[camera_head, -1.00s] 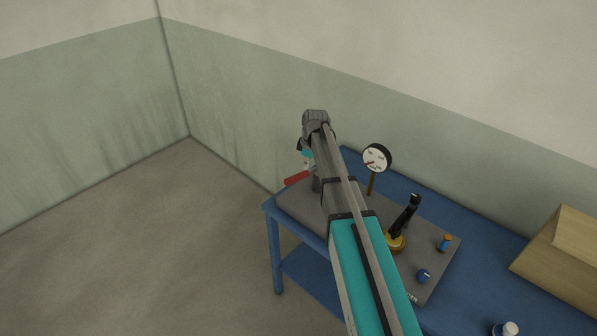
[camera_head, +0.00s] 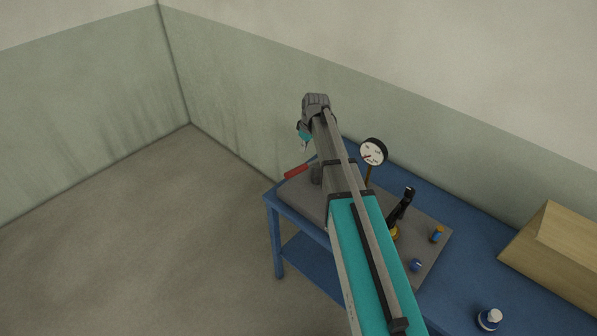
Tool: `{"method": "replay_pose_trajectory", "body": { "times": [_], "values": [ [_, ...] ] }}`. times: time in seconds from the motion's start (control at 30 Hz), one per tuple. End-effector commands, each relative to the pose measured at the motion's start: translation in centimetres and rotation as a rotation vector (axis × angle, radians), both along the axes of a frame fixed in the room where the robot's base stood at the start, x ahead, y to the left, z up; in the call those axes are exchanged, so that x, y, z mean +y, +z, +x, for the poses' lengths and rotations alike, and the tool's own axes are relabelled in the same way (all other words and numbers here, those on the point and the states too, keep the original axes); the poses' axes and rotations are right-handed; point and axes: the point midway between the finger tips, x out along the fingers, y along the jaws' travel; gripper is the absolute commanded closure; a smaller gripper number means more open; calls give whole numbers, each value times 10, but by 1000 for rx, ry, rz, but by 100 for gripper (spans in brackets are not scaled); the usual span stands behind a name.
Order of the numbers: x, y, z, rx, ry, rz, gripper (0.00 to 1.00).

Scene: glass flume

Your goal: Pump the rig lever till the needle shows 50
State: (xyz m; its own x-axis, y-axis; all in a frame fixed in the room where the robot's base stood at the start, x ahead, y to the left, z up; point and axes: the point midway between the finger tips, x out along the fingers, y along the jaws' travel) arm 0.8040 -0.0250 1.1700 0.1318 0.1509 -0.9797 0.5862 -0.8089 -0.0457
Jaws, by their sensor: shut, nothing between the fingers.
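The red lever handle (camera_head: 296,172) sticks out to the left over the far left end of the rig's grey base plate (camera_head: 430,226). The round white gauge (camera_head: 373,152) stands on a thin brass stem behind my arm. Its small red needle points to the lower left; the numbers are too small to read. My arm crosses the middle of the view. Its teal and grey wrist shows just above the red handle, with a visible gap in the picture. My gripper itself cannot be made out, so contact with the lever cannot be told.
The rig is on a blue table (camera_head: 465,264). A white-capped bottle (camera_head: 489,319) and a wooden wedge-shaped box (camera_head: 555,255) stand further right. Floor at left is clear.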

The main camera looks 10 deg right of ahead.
Motion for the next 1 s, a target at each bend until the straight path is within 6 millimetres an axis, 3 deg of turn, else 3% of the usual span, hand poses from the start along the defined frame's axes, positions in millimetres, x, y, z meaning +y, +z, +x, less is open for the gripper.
{"method": "replay_pose_trajectory", "body": {
  "times": [0.37,1.0],
  "values": [
    [1,-9,1,0,1,0,100],
    [8,-57,7,0,1,0,100]
  ]
}}
